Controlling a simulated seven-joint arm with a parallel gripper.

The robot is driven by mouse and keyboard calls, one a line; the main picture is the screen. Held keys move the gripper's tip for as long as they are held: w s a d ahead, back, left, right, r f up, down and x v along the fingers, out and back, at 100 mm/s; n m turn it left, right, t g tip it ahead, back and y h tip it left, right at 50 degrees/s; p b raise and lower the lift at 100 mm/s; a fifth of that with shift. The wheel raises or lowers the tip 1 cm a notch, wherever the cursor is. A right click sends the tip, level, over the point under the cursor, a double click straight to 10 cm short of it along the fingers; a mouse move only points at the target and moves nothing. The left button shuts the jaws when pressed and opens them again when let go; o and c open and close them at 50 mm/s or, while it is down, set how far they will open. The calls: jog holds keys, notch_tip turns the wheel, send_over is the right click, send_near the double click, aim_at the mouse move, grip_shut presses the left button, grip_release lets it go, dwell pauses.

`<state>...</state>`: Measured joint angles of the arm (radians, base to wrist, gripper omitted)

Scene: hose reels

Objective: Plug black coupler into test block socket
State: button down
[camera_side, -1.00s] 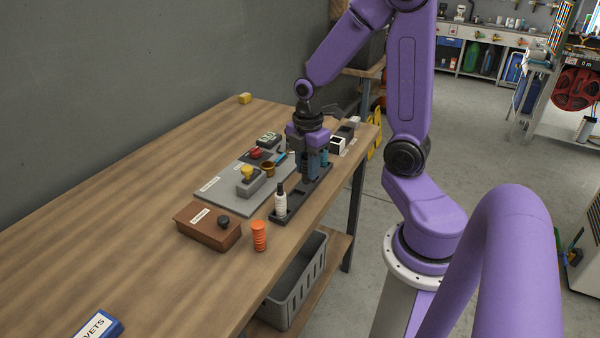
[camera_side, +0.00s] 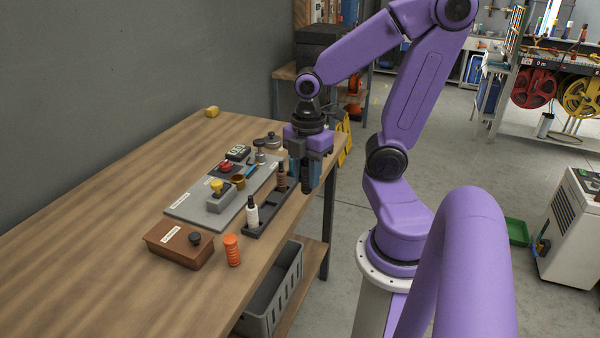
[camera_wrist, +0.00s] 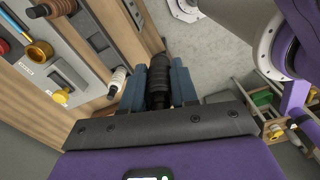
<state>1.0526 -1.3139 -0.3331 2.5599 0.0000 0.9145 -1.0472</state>
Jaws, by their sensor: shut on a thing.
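My gripper (camera_side: 306,178) is shut on the black coupler (camera_wrist: 158,82), a dark ribbed cylinder that shows between the blue fingers in the wrist view. In the side view the gripper is raised by the tray's far end, near the table edge. A grey block (camera_side: 218,200) with a yellow top stands on the grey plate (camera_side: 186,211); it also shows in the wrist view (camera_wrist: 66,80). I cannot read its label or make out a socket opening. The dark tray (camera_side: 262,228) holds a white coupler (camera_side: 252,213) and a brown coupler (camera_side: 282,178).
A brass cup (camera_side: 238,182), a red button (camera_side: 226,165) and a small display (camera_side: 238,152) are on or by the plate. A brown box (camera_side: 178,245) and an orange coupler (camera_side: 232,250) stand nearer the camera. The table's left part is clear.

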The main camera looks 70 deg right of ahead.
jog(key=shift+s+r, duration=0.15)
jog(key=shift+s, duration=0.1)
jog(key=shift+w+r, duration=0.15)
jog(key=shift+w, duration=0.35)
jog(key=w+d+r, duration=0.2)
jog(key=w+d, duration=0.2)
jog(key=w, duration=0.6)
jog(key=w+d+f, duration=0.1)
jog(key=w+f, duration=0.2)
jog(key=w, duration=0.1)
jog(key=w+d+f, duration=0.2)
jog(key=w+f, duration=0.1)
jog(key=w, duration=0.2)
jog(key=w+d+f, duration=0.2)
jog(key=w+f, duration=0.1)
jog(key=w, duration=0.2)
jog(key=shift+f, duration=0.2)
jog(key=shift+w+d+f, duration=0.1)
jog(key=shift+w+f, duration=0.05)
jog(key=shift+f, duration=0.8)
jog(key=shift+w+f, duration=0.1)
jog(key=shift+f, duration=0.8)
jog(key=shift+f, duration=0.2)
